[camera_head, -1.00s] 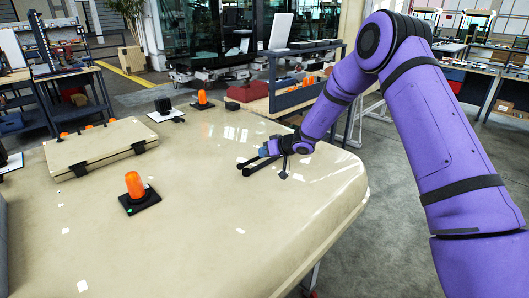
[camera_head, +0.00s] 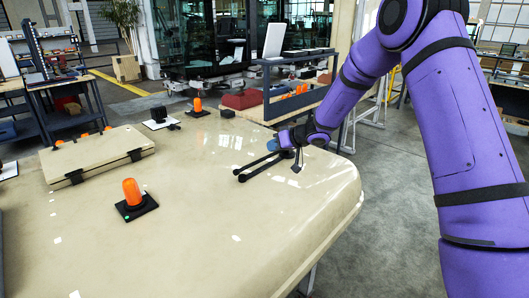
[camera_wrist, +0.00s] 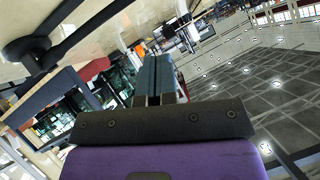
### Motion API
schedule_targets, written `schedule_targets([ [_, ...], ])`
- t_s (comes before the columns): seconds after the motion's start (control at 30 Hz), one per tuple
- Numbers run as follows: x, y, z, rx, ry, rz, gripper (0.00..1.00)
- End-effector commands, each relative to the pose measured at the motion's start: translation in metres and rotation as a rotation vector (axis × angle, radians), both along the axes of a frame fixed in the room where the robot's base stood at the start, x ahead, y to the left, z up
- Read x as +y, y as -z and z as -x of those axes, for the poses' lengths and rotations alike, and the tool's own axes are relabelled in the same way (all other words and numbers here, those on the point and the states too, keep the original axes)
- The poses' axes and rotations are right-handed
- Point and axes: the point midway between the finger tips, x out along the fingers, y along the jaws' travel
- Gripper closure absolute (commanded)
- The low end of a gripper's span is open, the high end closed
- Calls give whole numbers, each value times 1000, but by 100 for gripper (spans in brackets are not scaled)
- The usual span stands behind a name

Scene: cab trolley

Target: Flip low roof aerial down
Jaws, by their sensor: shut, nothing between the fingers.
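The low roof aerial (camera_head: 255,171) shows as thin dark bars running low over the beige cab roof (camera_head: 220,235), near its far right edge. I cannot tell which bar is the rod and which is a shadow or reflection. My gripper (camera_head: 277,145) is at the bars' right end, just beyond them, and partly hides that end. In the wrist view the grey-blue fingers (camera_wrist: 158,78) are together with nothing between them. A dark rod (camera_wrist: 90,30) and a round black piece (camera_wrist: 28,50) show at upper left, apart from the fingers.
On the roof are an orange beacon (camera_head: 131,191), a second beacon (camera_head: 197,104), a raised hatch (camera_head: 98,158) and a small black device (camera_head: 159,114). A dark rack (camera_head: 300,85) stands behind the roof. Open floor (camera_head: 385,215) lies to the right.

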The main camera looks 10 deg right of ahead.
Motion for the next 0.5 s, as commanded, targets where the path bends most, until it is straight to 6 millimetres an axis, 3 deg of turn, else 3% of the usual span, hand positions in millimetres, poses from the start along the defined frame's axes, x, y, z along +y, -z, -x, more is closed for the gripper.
schedule_targets([
  [0.2, -12, -14, 16, -1, 1, 0, 100],
  [0.5, -15, -16, 19, -1, 0, -1, 100],
])
